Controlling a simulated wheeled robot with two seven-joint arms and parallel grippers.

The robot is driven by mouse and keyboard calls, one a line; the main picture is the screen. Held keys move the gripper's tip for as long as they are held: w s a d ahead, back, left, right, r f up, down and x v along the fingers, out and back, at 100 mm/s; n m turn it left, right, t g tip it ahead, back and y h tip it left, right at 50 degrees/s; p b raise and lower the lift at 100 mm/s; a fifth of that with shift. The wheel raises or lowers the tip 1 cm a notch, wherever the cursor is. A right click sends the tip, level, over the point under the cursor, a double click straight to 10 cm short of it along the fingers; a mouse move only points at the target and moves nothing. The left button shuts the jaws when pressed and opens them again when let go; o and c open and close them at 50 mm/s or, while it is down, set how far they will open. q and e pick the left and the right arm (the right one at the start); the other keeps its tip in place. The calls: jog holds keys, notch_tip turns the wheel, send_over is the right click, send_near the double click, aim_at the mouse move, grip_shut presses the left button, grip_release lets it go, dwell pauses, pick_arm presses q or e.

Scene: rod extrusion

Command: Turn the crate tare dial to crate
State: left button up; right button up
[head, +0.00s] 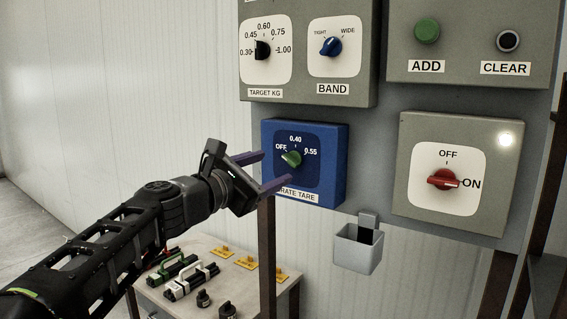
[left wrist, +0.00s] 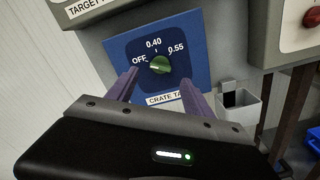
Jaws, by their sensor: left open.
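The crate tare dial (head: 291,159) is a green knob on a blue box (head: 335,165) marked OFF, 0.40 and 0.55. Its pointer looks turned toward OFF in the head view. The dial also shows in the left wrist view (left wrist: 160,65), ahead of the fingers. My left gripper (head: 276,170) is open, its two purple fingers reaching toward the blue box on either side of the dial's line. The fingers look short of the knob, with nothing between them. The lower finger covers part of the CRATE TARE label. My right gripper is not in view.
Grey boxes with TARGET KG (head: 262,50) and BAND (head: 331,46) dials sit above. A red switch (head: 445,180) at ON is to the right, and a small grey bin (head: 358,250) hangs below. A low table (head: 262,302) holds tools and yellow pieces.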

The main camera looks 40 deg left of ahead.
aim_at(288, 162)
pick_arm(q)
jog(key=w, duration=0.5)
jog(key=shift+w+p, duration=0.35)
jog(key=shift+p, duration=0.05)
jog(key=shift+c, duration=0.6)
grip_shut()
